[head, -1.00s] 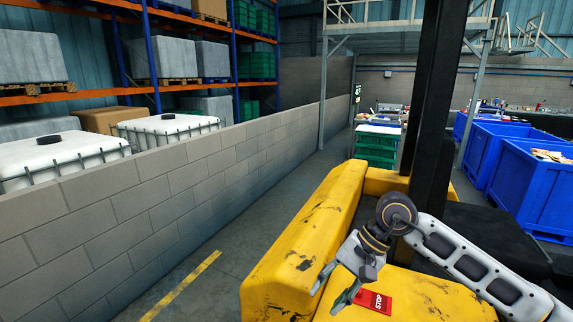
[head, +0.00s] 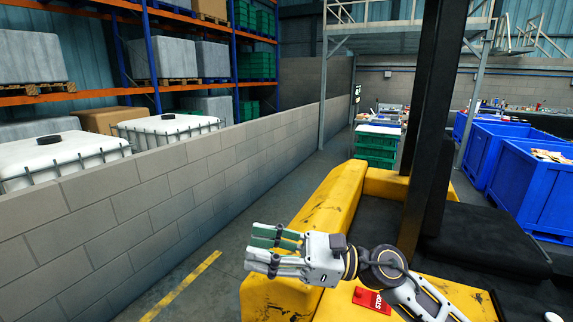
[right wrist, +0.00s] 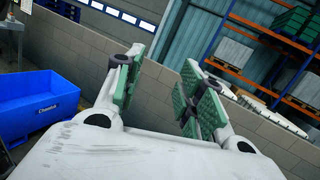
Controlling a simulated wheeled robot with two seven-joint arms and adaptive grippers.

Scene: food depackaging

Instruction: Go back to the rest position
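My right gripper (head: 258,249) is in the lower middle of the head view, pointing left above the yellow machine body (head: 335,215). Its grey fingers with green pads are apart, with nothing between them. In the right wrist view the same gripper (right wrist: 160,80) shows its two fingers spread, with only the block wall behind the gap. My left gripper and arm are not in the head view.
A red STOP button plate (head: 371,301) sits on the yellow body, close below my right wrist. A dark mast (head: 431,140) rises behind the arm. A block wall (head: 150,200) runs along the left. Blue bins (head: 540,190) stand at the right, and green crates (head: 377,145) stand farther back.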

